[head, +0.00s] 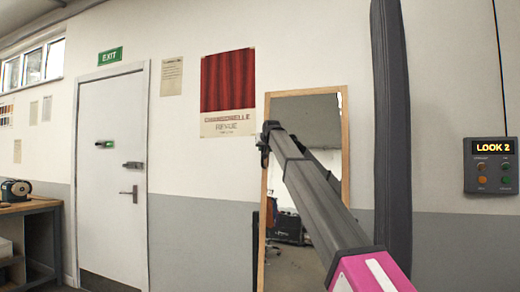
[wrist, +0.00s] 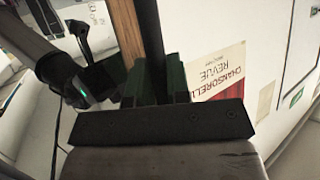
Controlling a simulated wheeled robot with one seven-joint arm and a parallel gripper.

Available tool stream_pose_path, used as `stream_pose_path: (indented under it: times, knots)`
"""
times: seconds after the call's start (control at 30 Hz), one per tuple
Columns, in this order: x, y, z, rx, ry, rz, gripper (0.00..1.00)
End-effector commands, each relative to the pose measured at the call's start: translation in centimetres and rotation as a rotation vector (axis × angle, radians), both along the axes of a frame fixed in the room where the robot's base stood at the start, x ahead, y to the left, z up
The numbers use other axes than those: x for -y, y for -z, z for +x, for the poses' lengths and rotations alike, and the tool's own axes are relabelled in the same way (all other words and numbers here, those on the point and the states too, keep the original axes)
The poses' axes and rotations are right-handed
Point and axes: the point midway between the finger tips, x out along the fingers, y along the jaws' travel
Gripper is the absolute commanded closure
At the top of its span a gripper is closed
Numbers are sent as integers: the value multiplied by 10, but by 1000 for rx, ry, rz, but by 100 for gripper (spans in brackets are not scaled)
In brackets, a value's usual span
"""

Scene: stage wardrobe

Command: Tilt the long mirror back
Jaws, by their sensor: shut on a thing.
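The long mirror (head: 315,107) stands near the wall in a pale wooden frame and looks close to upright; I cannot tell its exact lean. Its lower part and right side are partly hidden behind my arm. My gripper (head: 264,143) is at the frame's left edge, a little below the top corner. In the wrist view, my gripper (wrist: 157,82) is shut on the wooden frame (wrist: 124,32) of the mirror. The glass lies left of the fingers there and reflects my arm. The exact contact between the fingertips is hard to see.
A red curtain poster (head: 228,82) hangs on the wall left of the mirror. A white door (head: 110,165) is further left. A wooden workbench (head: 30,207) stands at the far left. A control box (head: 490,165) reading "LOOK 2" is on the right wall.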

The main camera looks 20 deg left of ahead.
Motion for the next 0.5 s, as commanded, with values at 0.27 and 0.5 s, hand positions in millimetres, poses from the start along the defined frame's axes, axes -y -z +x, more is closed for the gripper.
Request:
stream_pose_path:
  times: [0.27,0.5]
  knots:
    - [3,1,47,-105,1,9,100]
    - [4,1,50,-113,3,12,100]
